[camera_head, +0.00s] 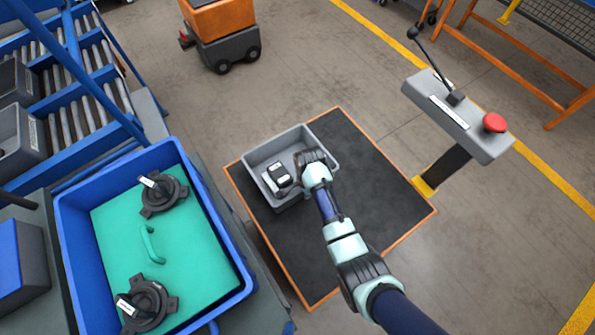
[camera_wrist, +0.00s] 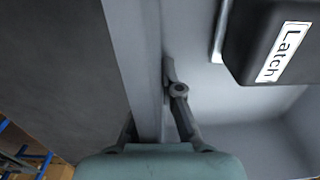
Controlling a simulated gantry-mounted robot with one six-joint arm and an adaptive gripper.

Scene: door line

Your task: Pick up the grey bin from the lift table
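The grey bin (camera_head: 258,187) sits over the far left part of the lift table (camera_head: 365,195), a dark platform with an orange edge. In the bin lies a dark latch part (camera_head: 279,172), labelled "Latch" in the wrist view (camera_wrist: 270,45). My gripper (camera_head: 308,157) is at the bin's right wall in the head view. In the wrist view my gripper (camera_wrist: 152,85) straddles this wall (camera_wrist: 148,70). One finger lies against its inner face; the other is outside, its tip hidden by the rim. It appears shut on the wall. I cannot tell whether the bin is off the table.
A blue tote (camera_head: 75,235) with a green insert and black parts stands to the left, beside roller racks (camera_head: 70,100). A control post (camera_head: 460,115) with a red button stands right of the table. An orange cart (camera_head: 222,30) is behind. The table's near right part is clear.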

